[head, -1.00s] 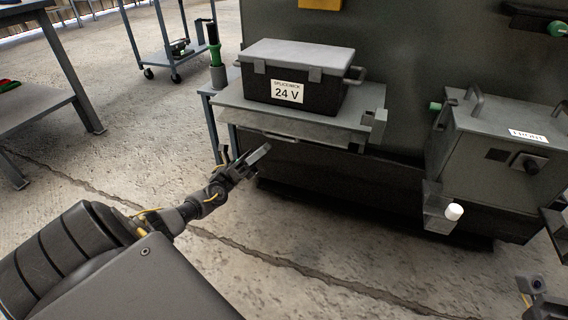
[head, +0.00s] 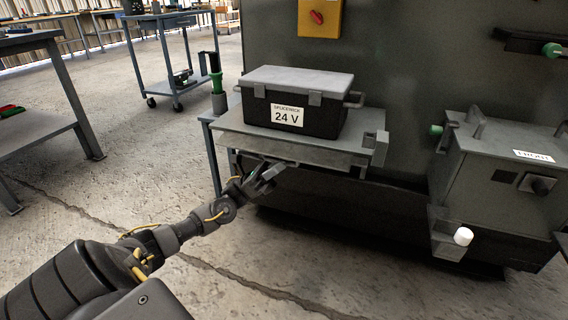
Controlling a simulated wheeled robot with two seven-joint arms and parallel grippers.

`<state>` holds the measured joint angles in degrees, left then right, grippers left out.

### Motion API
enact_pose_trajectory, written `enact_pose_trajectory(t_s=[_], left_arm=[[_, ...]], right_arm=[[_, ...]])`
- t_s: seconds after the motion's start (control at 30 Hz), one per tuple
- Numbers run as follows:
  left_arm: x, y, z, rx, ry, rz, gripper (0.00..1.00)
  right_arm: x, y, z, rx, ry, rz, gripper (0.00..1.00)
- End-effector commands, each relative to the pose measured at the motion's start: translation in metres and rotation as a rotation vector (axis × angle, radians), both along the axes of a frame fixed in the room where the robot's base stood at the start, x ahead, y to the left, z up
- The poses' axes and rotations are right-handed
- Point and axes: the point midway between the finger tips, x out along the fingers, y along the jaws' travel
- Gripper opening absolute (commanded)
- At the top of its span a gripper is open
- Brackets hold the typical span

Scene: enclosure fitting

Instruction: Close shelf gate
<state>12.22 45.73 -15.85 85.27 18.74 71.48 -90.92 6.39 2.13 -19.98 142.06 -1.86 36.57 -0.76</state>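The shelf (head: 228,121) is a grey ledge on the front of a large dark cabinet. A pale grey bar, which looks like the shelf gate (head: 318,154), runs along its front edge. A bracket (head: 380,151) stands at its right end. I cannot tell whether the gate is latched. A black case with a grey lid, labelled 24 V (head: 325,118), sits on the shelf behind the bar. My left gripper (head: 267,171) is just below and in front of the bar's left half. Its fingers look apart with nothing between them; contact with the bar is unclear. My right gripper is out of view.
A cart (head: 172,60) stands behind. The floor at front left is clear.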

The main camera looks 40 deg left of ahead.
Motion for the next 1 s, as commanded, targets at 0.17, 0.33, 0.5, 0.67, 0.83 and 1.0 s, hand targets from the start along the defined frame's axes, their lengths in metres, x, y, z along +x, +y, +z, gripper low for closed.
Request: enact_pose_trajectory(t_s=[0.17,0.33,0.5,0.67,0.83,1.0], left_arm=[[0.003,-0.01,0.01,0.0,-0.001,-0.001,0.2],[0.004,-0.011,0.012,0.001,0.0,0.0,0.2],[0.004,-0.011,0.012,0.001,0.0,0.0,0.17],[0.004,-0.011,0.012,0.001,0.001,0.001,0.0],[0.004,-0.011,0.012,0.0,0.004,0.001,0.0],[0.003,-0.011,0.014,-0.008,0.027,0.0,0.0]], right_arm=[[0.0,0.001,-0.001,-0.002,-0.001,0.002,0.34],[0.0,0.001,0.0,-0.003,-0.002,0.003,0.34],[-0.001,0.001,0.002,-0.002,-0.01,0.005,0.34],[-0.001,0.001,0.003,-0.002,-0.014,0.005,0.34],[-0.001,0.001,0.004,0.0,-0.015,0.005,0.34],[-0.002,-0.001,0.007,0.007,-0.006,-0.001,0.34]])
